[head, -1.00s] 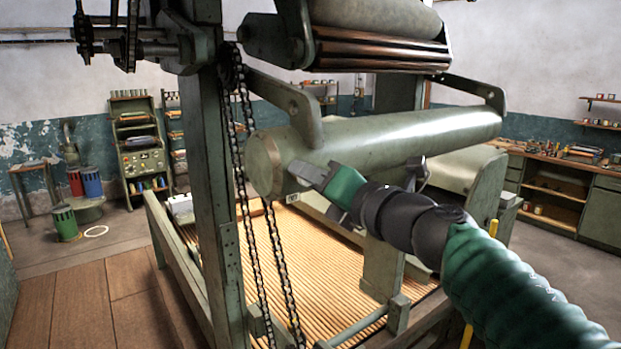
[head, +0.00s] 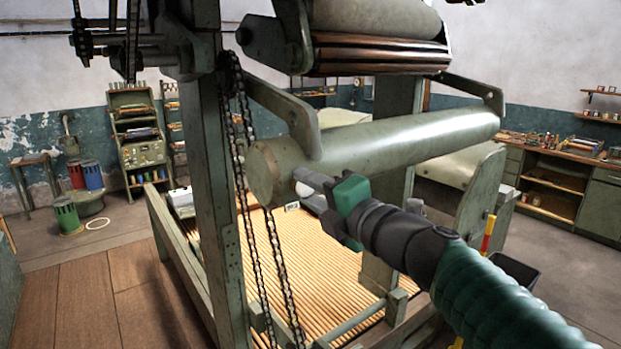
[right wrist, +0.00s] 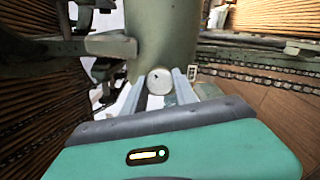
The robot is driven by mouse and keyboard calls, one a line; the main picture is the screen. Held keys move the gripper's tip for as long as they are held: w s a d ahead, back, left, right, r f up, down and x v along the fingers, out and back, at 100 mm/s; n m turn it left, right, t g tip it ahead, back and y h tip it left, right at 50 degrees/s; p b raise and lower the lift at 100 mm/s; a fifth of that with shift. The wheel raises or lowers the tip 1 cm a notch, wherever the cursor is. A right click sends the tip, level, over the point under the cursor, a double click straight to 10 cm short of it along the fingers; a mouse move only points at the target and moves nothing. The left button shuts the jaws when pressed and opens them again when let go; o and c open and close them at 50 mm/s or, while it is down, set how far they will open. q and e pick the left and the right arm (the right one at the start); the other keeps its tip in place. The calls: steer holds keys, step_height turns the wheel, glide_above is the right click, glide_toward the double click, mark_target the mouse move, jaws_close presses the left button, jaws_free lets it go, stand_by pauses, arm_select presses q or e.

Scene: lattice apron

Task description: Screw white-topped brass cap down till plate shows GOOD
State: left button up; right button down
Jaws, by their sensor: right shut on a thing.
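The white-topped cap (head: 303,190) shows as a pale round top at the right gripper's fingertips, below the near end of the green roller (head: 400,140). It also shows in the right wrist view (right wrist: 159,82), with one finger on each side. My right gripper (head: 313,196) is shut on the cap. The cap's brass side is hidden by the fingers. A small pale plate (head: 292,206) sits just below the cap; a similar one shows in the right wrist view (right wrist: 192,73). Its marking is too small to read. My left gripper is not in view.
A green upright post (head: 212,180) and hanging chains (head: 272,260) stand left of the gripper. A bed of wooden slats (head: 325,270) lies below. A yellow and red post (head: 488,235) stands near my right arm. A workbench (head: 555,180) is at the far right.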

steer(key=m+p, duration=0.3)
steer(key=m, duration=0.1)
steer(key=shift+f+m, duration=0.1)
steer(key=shift+m, duration=0.2)
steer(key=shift+f+m+p, duration=0.15)
steer(key=shift+m+p, duration=0.9)
steer(key=shift+m, duration=0.55)
steer(key=c, duration=1.3)
jaws_free()
steer(key=shift+o, duration=1.7)
steer(key=shift+w+a, duration=0.1)
steer(key=shift+w, duration=0.05)
